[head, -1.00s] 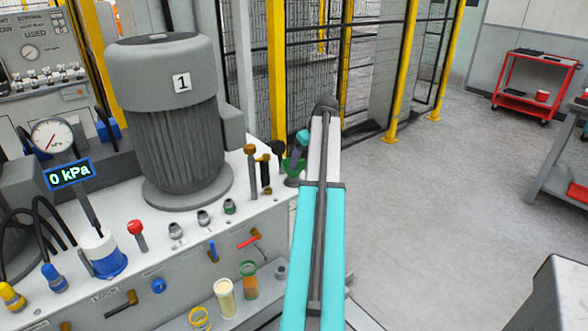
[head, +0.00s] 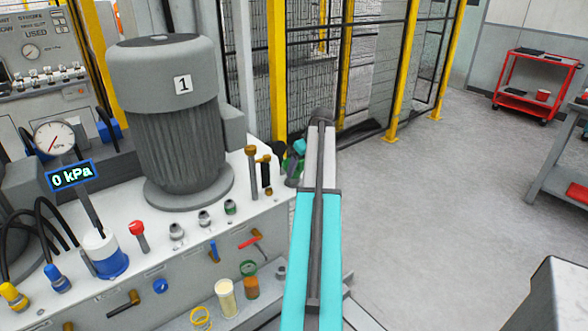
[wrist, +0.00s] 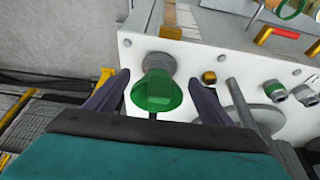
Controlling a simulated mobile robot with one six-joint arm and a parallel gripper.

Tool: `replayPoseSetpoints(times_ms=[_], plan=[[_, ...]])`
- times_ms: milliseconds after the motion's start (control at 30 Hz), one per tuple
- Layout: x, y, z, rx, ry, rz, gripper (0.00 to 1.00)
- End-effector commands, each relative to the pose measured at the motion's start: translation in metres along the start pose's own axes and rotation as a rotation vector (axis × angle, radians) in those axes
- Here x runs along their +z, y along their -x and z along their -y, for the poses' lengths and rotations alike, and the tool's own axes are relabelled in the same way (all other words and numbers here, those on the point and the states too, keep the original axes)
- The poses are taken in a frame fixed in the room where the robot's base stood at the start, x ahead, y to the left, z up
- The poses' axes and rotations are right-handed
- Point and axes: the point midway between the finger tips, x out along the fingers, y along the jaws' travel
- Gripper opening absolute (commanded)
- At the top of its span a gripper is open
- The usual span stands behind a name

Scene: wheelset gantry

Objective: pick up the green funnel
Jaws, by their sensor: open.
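The green funnel (wrist: 157,92) shows in the wrist view between the two dark fingers of my gripper (wrist: 160,82), with room on both sides. It stands at the corner of the white machine top, in front of a grey round fitting. My gripper is open and holds nothing. In the head view only a small part of the funnel (head: 289,165) shows at the right end of the machine top, and my arm and gripper hide the rest. How close the fingers are in depth is hard to tell.
Upright brown-topped rods (head: 252,165) stand just left of the funnel, near the large grey motor (head: 180,140). Valves and small fittings (head: 203,218) line the machine's front edge. A wire fence (head: 372,70) stands behind.

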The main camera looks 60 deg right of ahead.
Motion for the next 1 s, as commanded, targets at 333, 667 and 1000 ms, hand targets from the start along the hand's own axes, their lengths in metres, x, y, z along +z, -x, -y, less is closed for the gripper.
replayPoseSetpoints(times_ms=[333,667,1000], plan=[[0.0006,-0.0123,-0.0003,0.001,0.000,0.000,0.75],[0.0010,-0.0120,-0.0007,0.001,-0.001,0.000,0.75],[0.0012,-0.0118,-0.0011,0.001,-0.002,0.000,0.31]])
